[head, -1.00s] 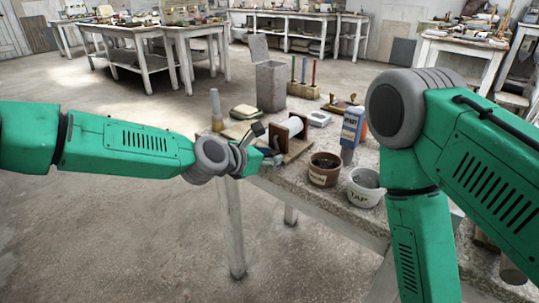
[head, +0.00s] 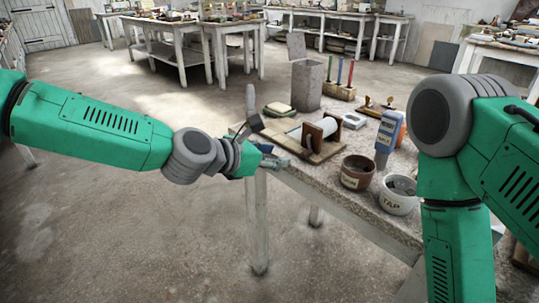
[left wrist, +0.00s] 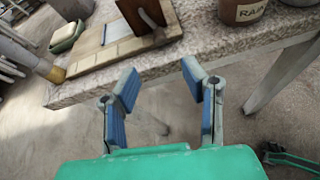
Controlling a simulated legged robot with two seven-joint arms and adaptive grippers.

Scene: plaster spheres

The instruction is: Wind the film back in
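A white roll (head: 314,133) sits between two brown wooden uprights on a wooden board (head: 325,155) near the table's edge. In the left wrist view, one upright (left wrist: 150,15) stands on the board (left wrist: 95,60), with a grey flat strip (left wrist: 117,30) beside it that may be film. My left gripper (head: 274,161) is at the near left edge of the table, left of and nearer than the roll. In the left wrist view, my left gripper (left wrist: 160,84) is open and empty, its blue-padded fingers apart, short of the table edge. My right gripper is out of view.
A grey bin (head: 307,85) and a green dish (head: 280,109) stand at the back. Floor left of the table is clear.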

